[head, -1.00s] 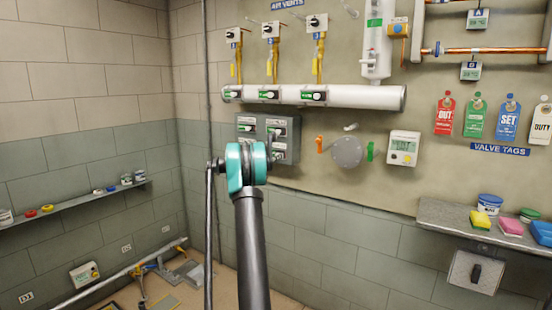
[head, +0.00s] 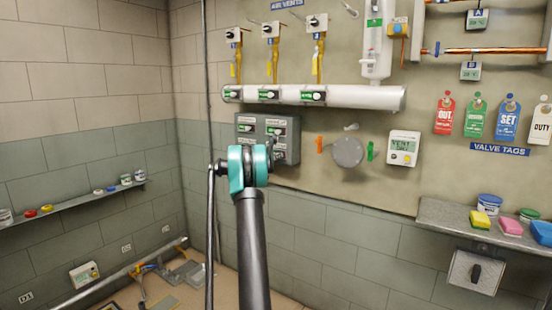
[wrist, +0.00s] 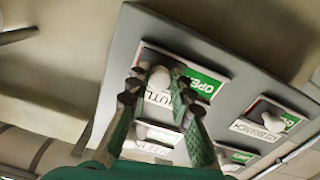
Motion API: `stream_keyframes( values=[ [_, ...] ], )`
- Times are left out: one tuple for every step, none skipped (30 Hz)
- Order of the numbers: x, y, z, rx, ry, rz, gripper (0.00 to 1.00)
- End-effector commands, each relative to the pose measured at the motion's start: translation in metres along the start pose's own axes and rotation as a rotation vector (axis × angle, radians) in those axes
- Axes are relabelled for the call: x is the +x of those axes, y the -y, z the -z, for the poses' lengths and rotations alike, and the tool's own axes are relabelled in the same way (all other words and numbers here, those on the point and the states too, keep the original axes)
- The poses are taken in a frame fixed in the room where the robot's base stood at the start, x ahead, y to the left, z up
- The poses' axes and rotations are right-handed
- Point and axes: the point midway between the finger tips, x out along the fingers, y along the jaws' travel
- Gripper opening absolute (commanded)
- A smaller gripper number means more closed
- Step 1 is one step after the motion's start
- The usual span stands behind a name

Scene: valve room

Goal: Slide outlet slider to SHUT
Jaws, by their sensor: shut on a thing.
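The outlet slider shows in the wrist view as a plate with a pale knob (wrist: 158,80), a green OPEN field (wrist: 205,85) and a partly hidden white label reading OUTL. The green field is exposed to the right of the knob; a finger hides part of the plate. In the head view the slider panel (head: 288,121) is on the wall, its lower part hidden behind my arm.
A white pipe (head: 365,97) runs above the panel. A round grey wheel (head: 347,152) and a display box (head: 403,147) are to its right.

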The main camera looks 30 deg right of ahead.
Motion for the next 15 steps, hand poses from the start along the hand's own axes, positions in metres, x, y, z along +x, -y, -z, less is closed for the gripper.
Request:
stream_keyframes(
  values=[
    [0.000,0.000,0.000,0.000,0.000,0.000,0.00],
    [0.000,0.000,0.000,0.000,0.000,0.000,0.00],
    [0.000,0.000,0.000,0.000,0.000,0.000,0.00],
    [0.000,0.001,0.000,0.000,0.000,0.000,0.00],
    [0.000,0.003,0.000,0.000,0.000,0.000,0.00],
    [0.000,0.007,0.001,0.000,0.000,0.001,0.00],
    [0.000,0.012,0.002,0.000,0.000,0.001,0.00],
    [0.000,0.017,0.003,0.000,0.000,0.001,0.00],
    [0.000,0.026,0.005,0.000,0.000,0.002,0.00],
    [0.000,0.032,0.006,0.000,0.000,0.002,0.00],
    [0.000,0.038,0.007,0.000,0.000,0.003,0.00],
    [0.000,0.045,0.009,0.000,0.000,0.002,0.00],
    [0.000,0.049,0.009,0.000,0.000,0.001,0.00],
    [0.000,0.053,0.010,0.000,0.000,0.001,0.00],
    [0.000,0.057,0.011,0.000,0.000,0.001,0.00]
  ],
)
